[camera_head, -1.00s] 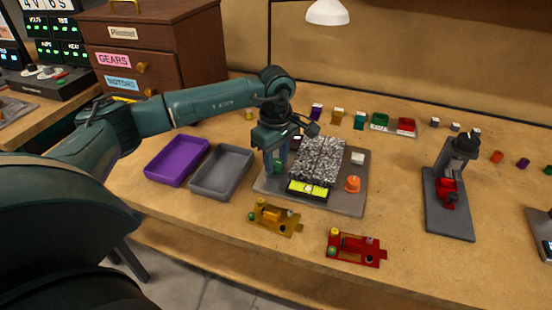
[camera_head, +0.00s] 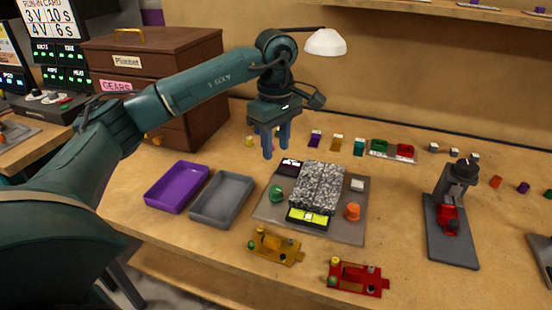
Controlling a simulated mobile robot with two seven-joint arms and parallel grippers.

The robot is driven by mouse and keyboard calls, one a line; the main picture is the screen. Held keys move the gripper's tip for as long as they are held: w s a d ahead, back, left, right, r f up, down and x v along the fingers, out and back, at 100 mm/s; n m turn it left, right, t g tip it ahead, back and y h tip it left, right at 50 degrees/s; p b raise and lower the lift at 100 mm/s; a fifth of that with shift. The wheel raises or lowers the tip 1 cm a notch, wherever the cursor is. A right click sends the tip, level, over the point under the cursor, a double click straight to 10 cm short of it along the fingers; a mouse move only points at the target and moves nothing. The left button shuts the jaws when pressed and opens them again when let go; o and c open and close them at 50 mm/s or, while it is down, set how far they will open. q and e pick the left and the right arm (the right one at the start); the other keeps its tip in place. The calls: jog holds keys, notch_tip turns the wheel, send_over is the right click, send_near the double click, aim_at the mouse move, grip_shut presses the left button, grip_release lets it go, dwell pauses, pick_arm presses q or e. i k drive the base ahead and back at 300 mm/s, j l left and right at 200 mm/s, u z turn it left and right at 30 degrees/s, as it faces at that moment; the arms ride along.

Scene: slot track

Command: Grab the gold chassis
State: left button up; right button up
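The gold chassis (camera_head: 275,249) lies on the bench near its front edge, in front of the grey test board (camera_head: 340,233). It carries a yellow cylinder, a small green part and dark parts. My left gripper (camera_head: 276,150) hangs in the air, fingers down, above and behind the board and well apart from the chassis. Its two fingers are apart with nothing held between them. My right gripper is not in view.
A red chassis (camera_head: 357,279) lies right of the gold one. Purple (camera_head: 178,187) and grey (camera_head: 222,199) trays stand at left. The board bears a green button (camera_head: 276,193) and an orange knob (camera_head: 353,211). A stand with a red part (camera_head: 447,219) is at right.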

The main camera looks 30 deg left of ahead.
aim_at(264, 244)
jog(key=k, duration=1)
